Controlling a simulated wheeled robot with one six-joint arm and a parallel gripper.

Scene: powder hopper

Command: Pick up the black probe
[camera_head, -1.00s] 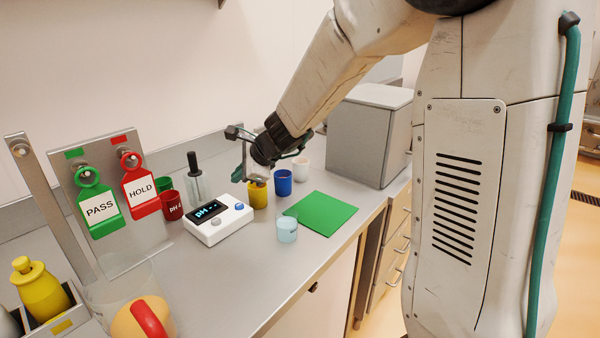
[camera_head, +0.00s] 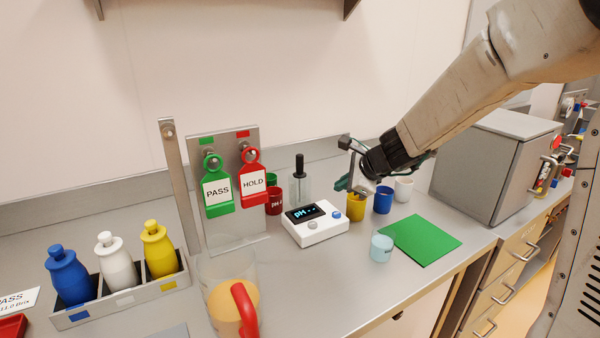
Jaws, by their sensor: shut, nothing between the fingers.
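The black probe (camera_head: 299,166) stands upright in a clear holder (camera_head: 299,187) behind the white pH meter (camera_head: 318,231). Its black top shows above the holder. My gripper (camera_head: 354,186) is to the right of the probe, apart from it, just above and behind the yellow cup (camera_head: 356,207). The gripper looks shut and holds nothing. Part of the gripper's far side is hidden by my wrist.
PASS (camera_head: 217,191) and HOLD (camera_head: 252,184) tags hang at left. A jug (camera_head: 232,300) and bottle rack (camera_head: 122,303) stand in front-left.

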